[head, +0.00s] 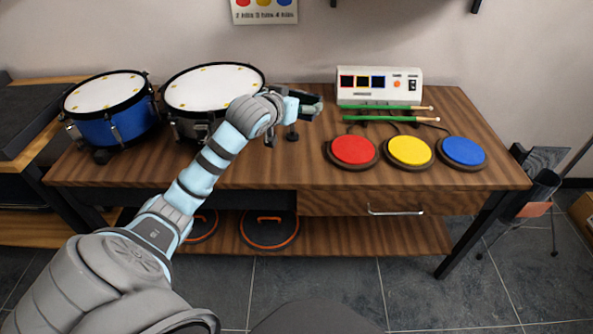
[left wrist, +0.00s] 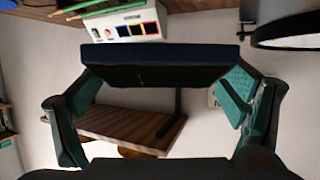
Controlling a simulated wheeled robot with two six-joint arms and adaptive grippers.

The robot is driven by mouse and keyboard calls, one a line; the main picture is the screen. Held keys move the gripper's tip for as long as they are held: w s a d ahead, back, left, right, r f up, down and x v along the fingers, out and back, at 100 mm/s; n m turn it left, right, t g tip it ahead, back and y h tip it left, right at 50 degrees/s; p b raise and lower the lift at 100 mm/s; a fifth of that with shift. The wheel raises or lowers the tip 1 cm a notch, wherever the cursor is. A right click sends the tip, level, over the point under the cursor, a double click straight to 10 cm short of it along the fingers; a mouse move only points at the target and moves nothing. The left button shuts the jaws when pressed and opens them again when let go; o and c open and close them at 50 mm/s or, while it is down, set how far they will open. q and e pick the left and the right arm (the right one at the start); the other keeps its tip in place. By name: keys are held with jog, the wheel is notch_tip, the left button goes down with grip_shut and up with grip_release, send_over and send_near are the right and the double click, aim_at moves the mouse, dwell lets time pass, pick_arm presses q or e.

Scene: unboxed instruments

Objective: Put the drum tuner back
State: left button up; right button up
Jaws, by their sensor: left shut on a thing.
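My left gripper (head: 308,104) is above the wooden table, to the right of the white-headed drum. In the left wrist view the gripper (left wrist: 163,90) is shut on a dark, flat-sided block (left wrist: 160,66), which I take to be the drum tuner. The block lies across between the two teal-padded fingers. In the head view it is mostly lost against the dark gripper. My right gripper is in neither view.
The wooden table (head: 320,172) bears a blue drum (head: 112,127), a second drum (head: 213,88), a control box (head: 379,87), green drumsticks (head: 375,119), and red (head: 353,150), yellow (head: 409,150) and blue (head: 461,151) pads. Its drawer (head: 360,202) is closed.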

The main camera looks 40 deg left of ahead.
pick_arm(q)
jog(key=b, duration=0.2)
send_over(294, 167)
notch_tip(294, 167, down, 6)
notch_tip(294, 167, down, 10)
jog(key=b, duration=0.4)
jog(key=shift+w, duration=0.1)
notch_tip(294, 167, down, 2)
jog(key=shift+f+b, duration=0.2)
jog(key=shift+b, duration=0.55)
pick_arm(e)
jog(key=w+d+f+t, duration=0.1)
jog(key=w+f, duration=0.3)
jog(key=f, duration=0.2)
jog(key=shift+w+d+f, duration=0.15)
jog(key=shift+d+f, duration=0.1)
pick_arm(q)
jog(key=o, duration=1.1)
jog(key=shift+r, duration=0.15)
